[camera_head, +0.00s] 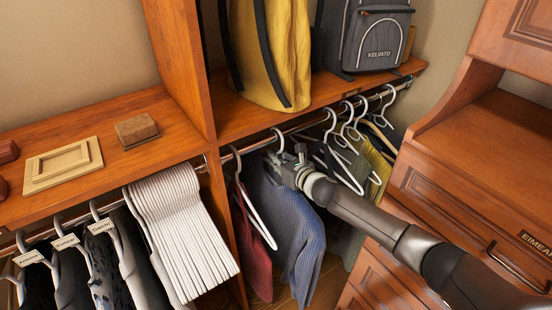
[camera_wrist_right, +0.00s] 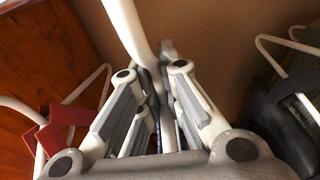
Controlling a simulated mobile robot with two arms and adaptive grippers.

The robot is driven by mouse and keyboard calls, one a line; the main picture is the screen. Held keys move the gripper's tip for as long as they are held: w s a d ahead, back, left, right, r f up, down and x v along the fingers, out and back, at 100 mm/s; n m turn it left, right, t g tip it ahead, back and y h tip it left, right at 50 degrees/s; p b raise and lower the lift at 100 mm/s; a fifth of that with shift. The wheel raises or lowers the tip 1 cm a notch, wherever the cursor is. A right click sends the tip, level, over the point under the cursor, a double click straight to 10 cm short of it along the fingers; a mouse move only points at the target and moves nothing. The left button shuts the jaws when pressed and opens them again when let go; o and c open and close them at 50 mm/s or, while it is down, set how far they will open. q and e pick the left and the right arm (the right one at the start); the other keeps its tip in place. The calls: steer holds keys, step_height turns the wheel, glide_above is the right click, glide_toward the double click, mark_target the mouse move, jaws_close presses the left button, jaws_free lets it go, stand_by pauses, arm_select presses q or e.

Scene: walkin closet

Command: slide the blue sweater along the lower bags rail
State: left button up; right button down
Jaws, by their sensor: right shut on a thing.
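The blue sweater (camera_head: 290,222) hangs from the lower rail (camera_head: 305,124) under the shelf with the bags. My right gripper (camera_head: 290,163) is at the top of the blue sweater, at its hanger (camera_head: 277,141). In the right wrist view the fingers (camera_wrist_right: 153,95) are shut on the white hanger neck (camera_wrist_right: 130,30), which rises between them. The sweater's shoulders are mostly hidden by the gripper and arm. My left gripper is not in view.
A dark red garment (camera_head: 252,245) hangs close to the left of the sweater. Several garments on white hangers (camera_head: 345,160) hang to the right. A yellow bag (camera_head: 275,50) and grey backpack (camera_head: 372,40) stand above. Wooden drawers (camera_head: 455,200) stand at the right.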

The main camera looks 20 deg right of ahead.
steer(key=shift+r, duration=0.15)
steer(key=s+a, duration=0.2)
steer(key=a, duration=0.4)
steer(key=shift+p, duration=0.35)
stand_by(0.5)
stand_by(0.5)
steer(key=c, duration=1.5)
jaws_free()
steer(key=shift+s, duration=0.1)
steer(key=shift+f+v, duration=0.1)
steer(key=shift+v, duration=1.75)
steer(key=shift+f+v, duration=0.15)
steer(key=shift+v, duration=1.7)
